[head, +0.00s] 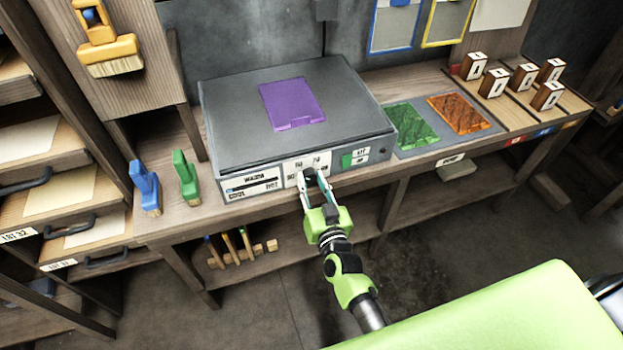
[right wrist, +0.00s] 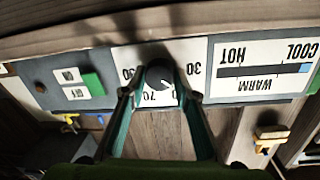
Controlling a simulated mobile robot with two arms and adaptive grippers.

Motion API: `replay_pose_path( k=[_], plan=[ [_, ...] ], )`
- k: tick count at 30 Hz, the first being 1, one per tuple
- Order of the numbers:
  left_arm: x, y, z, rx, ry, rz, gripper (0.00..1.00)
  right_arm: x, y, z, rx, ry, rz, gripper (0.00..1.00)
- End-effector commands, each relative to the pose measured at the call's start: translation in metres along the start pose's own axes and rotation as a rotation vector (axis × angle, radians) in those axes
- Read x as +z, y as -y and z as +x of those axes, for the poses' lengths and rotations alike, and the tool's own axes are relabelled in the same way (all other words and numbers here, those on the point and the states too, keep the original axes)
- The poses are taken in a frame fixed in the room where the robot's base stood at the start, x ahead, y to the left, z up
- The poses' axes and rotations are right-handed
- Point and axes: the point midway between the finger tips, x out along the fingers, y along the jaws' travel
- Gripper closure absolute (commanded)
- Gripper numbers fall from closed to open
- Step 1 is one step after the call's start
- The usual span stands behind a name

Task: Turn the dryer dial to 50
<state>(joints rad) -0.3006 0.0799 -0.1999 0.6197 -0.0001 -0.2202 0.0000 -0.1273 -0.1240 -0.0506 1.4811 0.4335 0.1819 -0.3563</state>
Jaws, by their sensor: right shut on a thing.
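The dryer (head: 228,125) is a grey flat-topped box on the wooden bench, with a purple sheet (head: 292,103) on top. Its dark round dial (right wrist: 160,76) sits on a white front plate with numbers around it; 30 and 70 are readable, others are partly hidden. The wrist view is upside down. A small pale mark on the dial points to the picture's lower right, between 70 and 30; its exact reading is unclear. My right gripper (head: 311,179) reaches the front panel, its two fingers shut on the dial from either side. My left gripper is out of view.
A COOL-WARM-HOT strip (right wrist: 262,70) and a green switch (right wrist: 93,83) flank the dial. Blue (head: 146,188) and green (head: 185,177) handled tools stand left of the dryer. Green (head: 411,125) and orange (head: 462,113) sheets lie right. Space before the bench is open floor.

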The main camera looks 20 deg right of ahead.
Motion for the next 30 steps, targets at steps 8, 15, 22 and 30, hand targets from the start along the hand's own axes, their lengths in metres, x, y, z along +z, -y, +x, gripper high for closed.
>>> replay_pose_path(
  k=[8, 15, 22, 30],
  plan=[
    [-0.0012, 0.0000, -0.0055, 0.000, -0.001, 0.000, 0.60, -0.0026, -0.0004, 0.0007, -0.009, 0.013, 0.212, 0.94],
    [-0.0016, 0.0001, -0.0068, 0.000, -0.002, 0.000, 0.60, -0.0026, -0.0010, 0.0008, -0.014, 0.022, 0.325, 0.94],
    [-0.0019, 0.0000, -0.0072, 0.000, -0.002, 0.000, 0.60, -0.0025, -0.0009, 0.0008, -0.016, 0.025, 0.371, 0.94],
    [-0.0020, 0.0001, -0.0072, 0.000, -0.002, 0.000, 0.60, -0.0027, -0.0009, 0.0009, -0.016, 0.026, 0.379, 0.94]
  ],
)
